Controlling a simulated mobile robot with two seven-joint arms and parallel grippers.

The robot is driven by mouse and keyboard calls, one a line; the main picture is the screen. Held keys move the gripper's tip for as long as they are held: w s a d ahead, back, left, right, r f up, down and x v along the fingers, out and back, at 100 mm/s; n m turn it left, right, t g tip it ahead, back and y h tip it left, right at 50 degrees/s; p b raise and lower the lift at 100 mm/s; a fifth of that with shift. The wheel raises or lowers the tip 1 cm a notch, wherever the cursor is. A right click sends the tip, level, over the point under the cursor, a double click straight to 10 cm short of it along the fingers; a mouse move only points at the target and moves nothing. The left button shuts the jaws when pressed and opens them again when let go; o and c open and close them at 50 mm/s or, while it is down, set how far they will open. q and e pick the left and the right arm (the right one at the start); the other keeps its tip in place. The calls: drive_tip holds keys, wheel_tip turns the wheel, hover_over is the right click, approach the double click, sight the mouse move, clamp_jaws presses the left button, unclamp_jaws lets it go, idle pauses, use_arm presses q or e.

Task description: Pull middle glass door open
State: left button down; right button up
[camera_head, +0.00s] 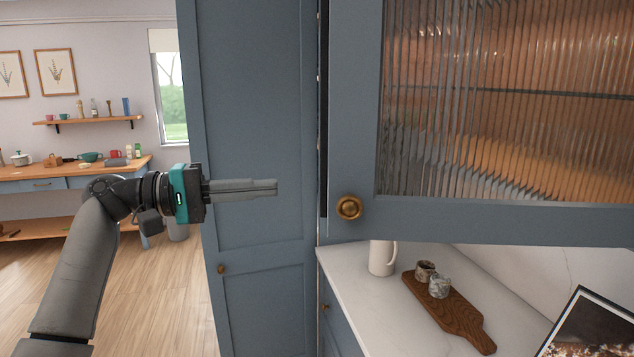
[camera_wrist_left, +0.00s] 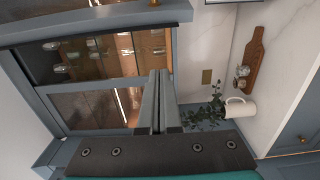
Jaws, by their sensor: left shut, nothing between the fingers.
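The glass door (camera_head: 355,120) has a blue-grey frame, ribbed glass and a round brass knob (camera_head: 349,208) at its lower left corner. It hangs large and close above the worktop and appears to stand swung out from its cabinet. In the left wrist view, shelves with several drinking glasses (camera_wrist_left: 120,45) show beside a blue-grey door frame (camera_wrist_left: 100,20). My left gripper (camera_head: 277,187) is shut and empty, left of the knob and apart from it in the picture. Its closed fingers also show in the left wrist view (camera_wrist_left: 158,75). My right gripper is not in view.
A tall blue cupboard (camera_head: 255,120) stands left of the door. On the white worktop (camera_head: 345,268) below are a white jug (camera_head: 382,258) and a wooden board (camera_head: 455,315) with two cups. A dark framed picture (camera_head: 590,330) leans at lower right. Open floor lies at left.

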use_arm(q)
drive_tip(key=s+d+p, duration=0.1)
drive_tip(key=d+p, duration=0.3)
drive_tip(key=d, duration=0.5)
drive_tip(key=shift+s+d+r+p, duration=0.2)
drive_tip(key=shift+r+p, duration=0.05)
drive_tip(key=shift+p, duration=0.1)
idle(0.3)
